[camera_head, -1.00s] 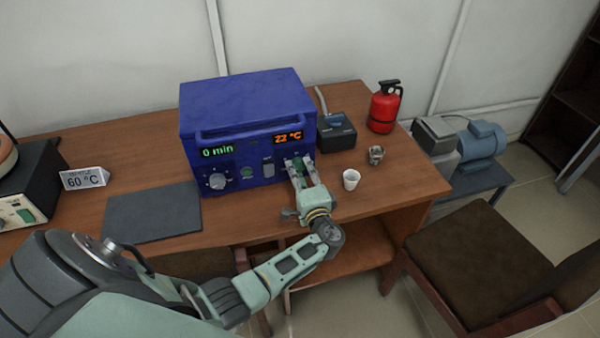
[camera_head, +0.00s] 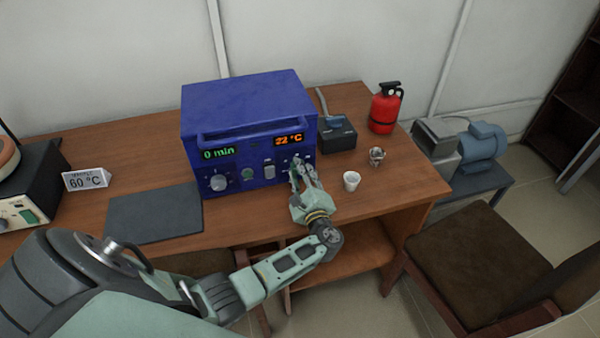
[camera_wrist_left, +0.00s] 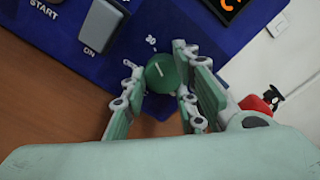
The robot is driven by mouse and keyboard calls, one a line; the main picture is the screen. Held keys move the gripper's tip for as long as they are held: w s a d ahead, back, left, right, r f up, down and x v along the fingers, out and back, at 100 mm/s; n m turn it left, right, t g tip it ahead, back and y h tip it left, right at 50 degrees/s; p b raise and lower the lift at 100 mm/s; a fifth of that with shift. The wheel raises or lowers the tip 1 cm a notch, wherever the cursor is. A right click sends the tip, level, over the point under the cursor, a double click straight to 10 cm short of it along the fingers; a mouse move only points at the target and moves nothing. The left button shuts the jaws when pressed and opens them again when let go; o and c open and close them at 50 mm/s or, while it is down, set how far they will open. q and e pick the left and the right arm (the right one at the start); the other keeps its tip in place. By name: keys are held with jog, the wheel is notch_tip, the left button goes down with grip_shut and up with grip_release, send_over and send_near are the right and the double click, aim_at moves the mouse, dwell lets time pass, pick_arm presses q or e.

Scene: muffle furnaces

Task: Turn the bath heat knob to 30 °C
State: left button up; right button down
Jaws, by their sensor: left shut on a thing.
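The blue bath unit (camera_head: 248,105) stands on the wooden table, with a green "0 min" display (camera_head: 218,154) and an orange display (camera_head: 289,139) that seems to read 22 °C. In the left wrist view the round green heat knob (camera_wrist_left: 160,73) has a short slanted white mark. My right gripper is out of view.
A white cup (camera_head: 351,181), a metal cup (camera_head: 376,156), a dark device (camera_head: 336,133) and a red extinguisher (camera_head: 384,108) stand to the right. A grey mat (camera_head: 155,213) lies left.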

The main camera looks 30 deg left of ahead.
pick_arm(q)
jog(key=shift+s+f+m, duration=0.25)
jog(key=shift+f+m, duration=0.15)
jog(key=shift+f, duration=0.1)
jog(key=o, duration=1)
jog(key=shift+c, duration=0.2)
jog(key=shift+o, duration=0.2)
jog(key=shift+r, duration=0.15)
jog(key=shift+w+r, duration=0.1)
jog(key=shift+r, duration=0.05)
jog(key=v, duration=1.2)
